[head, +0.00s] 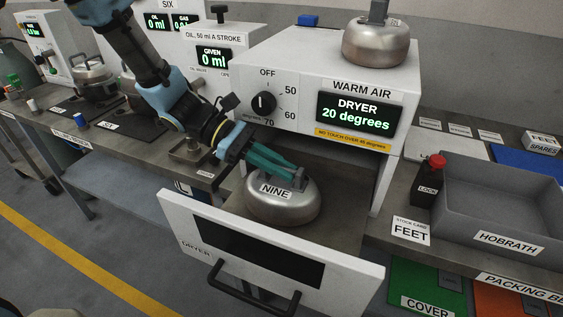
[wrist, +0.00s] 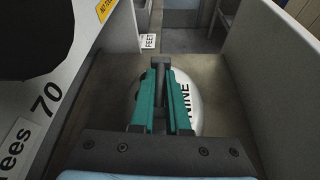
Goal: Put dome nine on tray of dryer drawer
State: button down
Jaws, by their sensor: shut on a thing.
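Dome nine (head: 283,207), a shiny metal dome with a NINE label, is inside the open dryer drawer (head: 335,277), at or just above its tray (head: 235,219); I cannot tell if it touches. My gripper (head: 299,178) with teal fingers is shut on the dome's upright post, above the dome. In the wrist view the fingers (wrist: 161,95) close around the dark post, with the dome (wrist: 187,113) below and partly hidden by them. The dryer (head: 330,90) is a white box reading 20 degrees, its dial near OFF.
Another metal dome (head: 375,45) stands on top of the dryer.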

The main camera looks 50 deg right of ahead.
jog(key=c, duration=1.3)
grip_release()
jog(key=shift+f, duration=0.1)
jog(key=shift+c, duration=0.2)
jog(key=o, duration=0.4)
jog(key=shift+b+v, duration=1.75)
jog(key=shift+v, duration=4.25)
jog(key=shift+a, duration=0.1)
